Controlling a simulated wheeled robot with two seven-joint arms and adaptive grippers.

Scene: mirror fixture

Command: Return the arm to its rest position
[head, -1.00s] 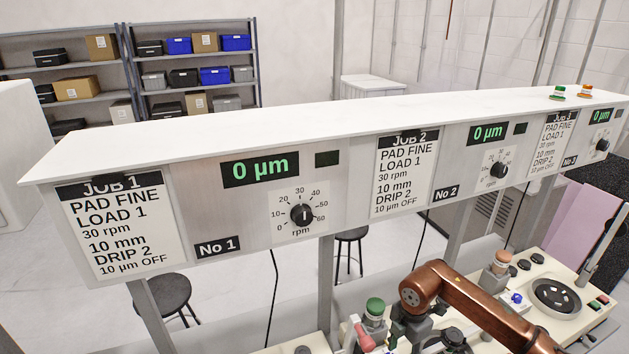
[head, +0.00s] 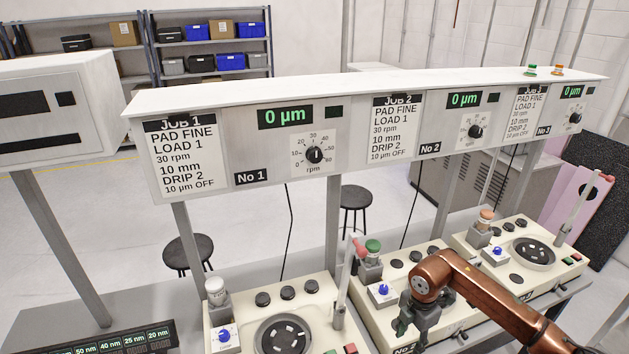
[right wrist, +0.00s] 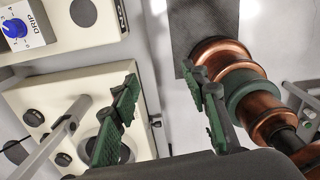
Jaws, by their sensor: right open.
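My right arm (head: 480,295), copper-coloured, comes in from the lower right in the head view. My left gripper is not in view.
The No 1 machine (head: 222,312) stands left and the No 3 machine (head: 568,262) right, with capped bottles and swing arms. A long display panel (head: 350,88) runs above them. Stools (head: 188,250) stand behind on open floor.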

